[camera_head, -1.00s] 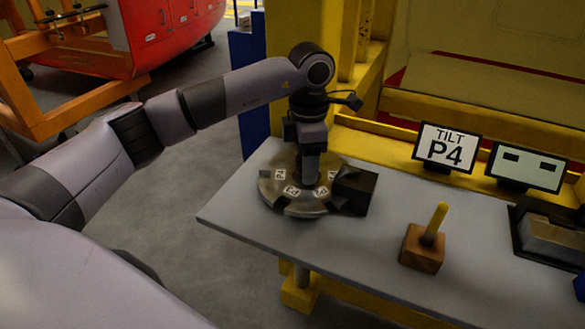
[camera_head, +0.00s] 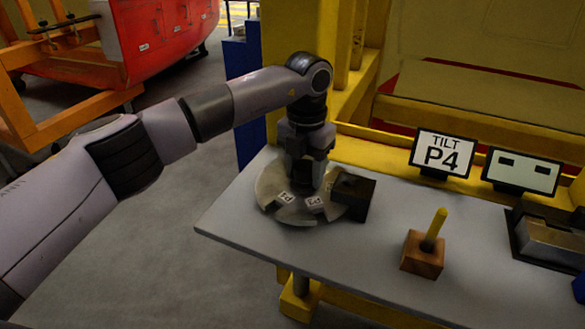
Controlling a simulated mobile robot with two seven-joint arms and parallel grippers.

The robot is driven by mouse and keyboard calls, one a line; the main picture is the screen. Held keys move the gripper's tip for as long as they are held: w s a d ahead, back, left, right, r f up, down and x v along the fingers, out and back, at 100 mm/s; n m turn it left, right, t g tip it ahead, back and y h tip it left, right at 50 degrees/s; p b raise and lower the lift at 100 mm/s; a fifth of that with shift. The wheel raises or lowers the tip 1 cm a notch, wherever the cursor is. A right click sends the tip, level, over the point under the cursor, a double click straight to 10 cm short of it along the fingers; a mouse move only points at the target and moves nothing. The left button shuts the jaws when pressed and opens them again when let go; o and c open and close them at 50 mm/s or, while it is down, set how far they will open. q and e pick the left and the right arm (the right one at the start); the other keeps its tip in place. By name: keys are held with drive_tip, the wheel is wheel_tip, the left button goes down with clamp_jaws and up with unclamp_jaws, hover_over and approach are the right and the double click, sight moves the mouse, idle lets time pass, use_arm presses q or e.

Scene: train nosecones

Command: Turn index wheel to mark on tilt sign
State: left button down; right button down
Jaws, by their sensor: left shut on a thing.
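The index wheel (camera_head: 270,187) is a flat metallic disc with notches and white labels, lying at the left end of the grey table. A dark block (camera_head: 353,196) sits against the wheel's right edge. The tilt sign (camera_head: 443,153) stands at the back of the table and reads "TILT P4". My right gripper is out of view.
A wooden block with a yellow lever (camera_head: 423,253) is on the table's front right. A grey metal fixture (camera_head: 550,235) is at the right edge. Yellow framework stands behind the table.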

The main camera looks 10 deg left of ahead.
use_arm(q)
drive_tip(key=n, duration=0.5)
drive_tip(key=shift+r+n, duration=0.1)
drive_tip(key=shift+n, duration=0.2)
drive_tip(key=n, duration=1)
drive_tip(key=shift+n+p, duration=0.35)
drive_tip(key=shift+n, duration=0.05)
drive_tip(key=n, duration=0.4)
drive_tip(key=shift+n, duration=0.4)
drive_tip(key=shift+c, duration=2.3)
unclamp_jaws()
